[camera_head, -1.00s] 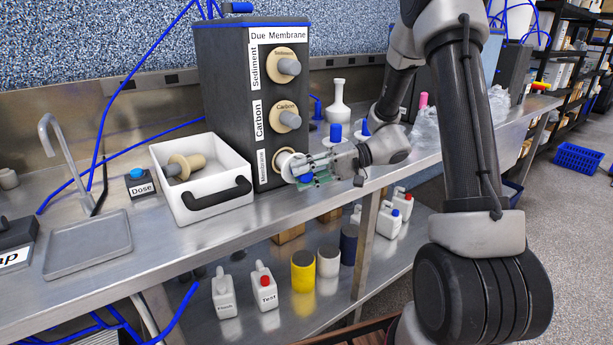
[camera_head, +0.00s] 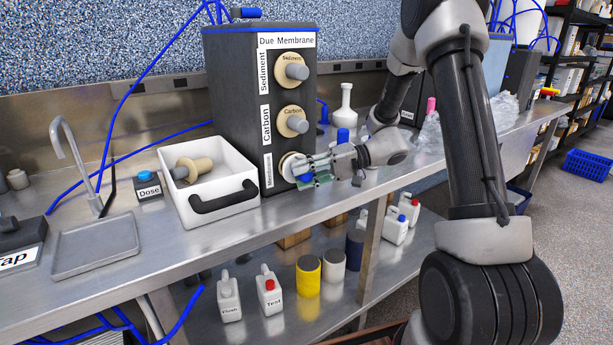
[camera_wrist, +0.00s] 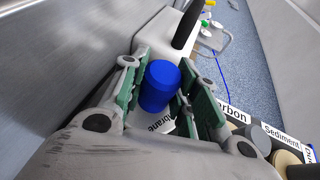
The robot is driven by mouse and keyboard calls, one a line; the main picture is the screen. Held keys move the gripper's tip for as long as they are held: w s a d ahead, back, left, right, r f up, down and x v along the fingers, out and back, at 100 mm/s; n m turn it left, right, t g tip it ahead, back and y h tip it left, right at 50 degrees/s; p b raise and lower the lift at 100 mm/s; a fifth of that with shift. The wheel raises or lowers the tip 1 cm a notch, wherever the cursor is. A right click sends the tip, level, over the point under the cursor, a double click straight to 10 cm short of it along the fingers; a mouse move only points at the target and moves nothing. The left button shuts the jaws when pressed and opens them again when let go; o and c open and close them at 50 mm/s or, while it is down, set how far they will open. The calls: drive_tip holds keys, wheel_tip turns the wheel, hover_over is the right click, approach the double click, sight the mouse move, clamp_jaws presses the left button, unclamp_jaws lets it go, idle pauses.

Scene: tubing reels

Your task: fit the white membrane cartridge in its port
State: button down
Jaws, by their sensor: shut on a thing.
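The white membrane cartridge (camera_head: 288,162) shows as a pale round flange at the lowest port of the dark filter housing (camera_head: 233,100), beside the "Membrane" label. My gripper (camera_head: 303,172) is right in front of that port, coming from the right. In the wrist view, its green-padded fingers stand on either side of a blue cylindrical grip (camera_wrist: 160,86), which appears to be the cartridge's outer end. The gripper is shut on it. The fingers hide much of the cartridge, and I cannot tell how deep it sits in the port.
Carbon (camera_head: 291,122) and sediment (camera_head: 293,70) cartridges sit above. A white bin (camera_head: 222,199) with a tan cartridge (camera_head: 193,170) stands left of the housing. The dose button (camera_head: 149,185) and grey tray (camera_head: 95,246) are further left. A white flask (camera_head: 346,104) stands behind my gripper.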

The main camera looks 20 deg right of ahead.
drive_tip(key=shift+w+a, duration=0.2)
drive_tip(key=shift+w, duration=0.4)
drive_tip(key=shift+w+a, duration=0.2)
drive_tip(key=shift+w, duration=0.35)
drive_tip(key=c, duration=1)
unclamp_jaws()
drive_tip(key=shift+d, duration=0.1)
drive_tip(key=v, duration=1.2)
